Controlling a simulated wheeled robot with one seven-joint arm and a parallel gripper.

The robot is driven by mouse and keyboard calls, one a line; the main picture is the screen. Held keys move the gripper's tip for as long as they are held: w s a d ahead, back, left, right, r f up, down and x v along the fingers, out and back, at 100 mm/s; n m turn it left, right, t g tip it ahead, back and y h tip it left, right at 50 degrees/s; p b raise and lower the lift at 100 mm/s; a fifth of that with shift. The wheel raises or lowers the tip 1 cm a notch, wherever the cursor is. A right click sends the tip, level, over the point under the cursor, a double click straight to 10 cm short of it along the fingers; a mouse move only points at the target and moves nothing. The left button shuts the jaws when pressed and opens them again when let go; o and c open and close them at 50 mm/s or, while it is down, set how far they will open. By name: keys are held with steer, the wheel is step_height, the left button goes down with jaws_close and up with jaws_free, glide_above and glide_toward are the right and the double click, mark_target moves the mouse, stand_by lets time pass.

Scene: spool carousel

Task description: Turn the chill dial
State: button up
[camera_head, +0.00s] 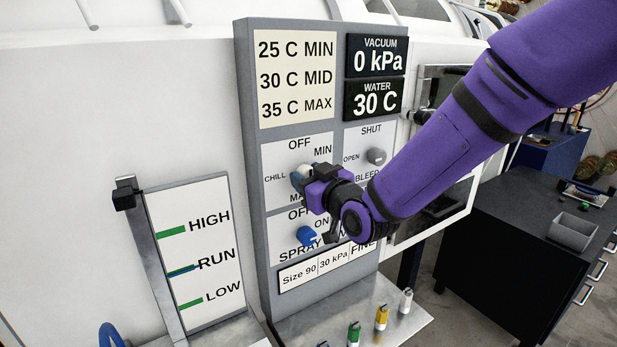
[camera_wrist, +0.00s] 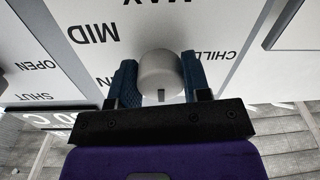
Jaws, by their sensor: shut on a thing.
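The chill dial (camera_head: 301,172) is a pale round knob on the grey control panel, beside the CHILL label. My gripper (camera_head: 306,180) is at the dial and partly covers it and its labels in the head view. In the wrist view the dial (camera_wrist: 160,70) sits between the two blue-padded fingers of my gripper (camera_wrist: 158,84), which are shut on it. A small dark mark shows at its lower edge there. The wrist picture is upside down, with MAX above the dial and MID to its left. The WATER display (camera_head: 375,100) reads 30 C.
A grey SHUT/OPEN knob (camera_head: 376,156) is right of the dial, and a blue spray knob (camera_head: 307,236) is below. The plate (camera_head: 293,80) lists 25 C MIN, 30 C MID, 35 C MAX. A HIGH/RUN/LOW board (camera_head: 198,250) stands left. Colored pegs (camera_head: 381,317) stand on the ledge.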

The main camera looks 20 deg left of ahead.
steer(key=m, duration=0.7)
steer(key=shift+m, duration=0.3)
steer(key=m, duration=0.3)
steer(key=shift+m, duration=0.4)
steer(key=m, duration=0.3)
steer(key=shift+m, duration=0.3)
steer(key=m, duration=0.4)
steer(key=shift+m+t, duration=0.3)
steer(key=shift+m, duration=2.3)
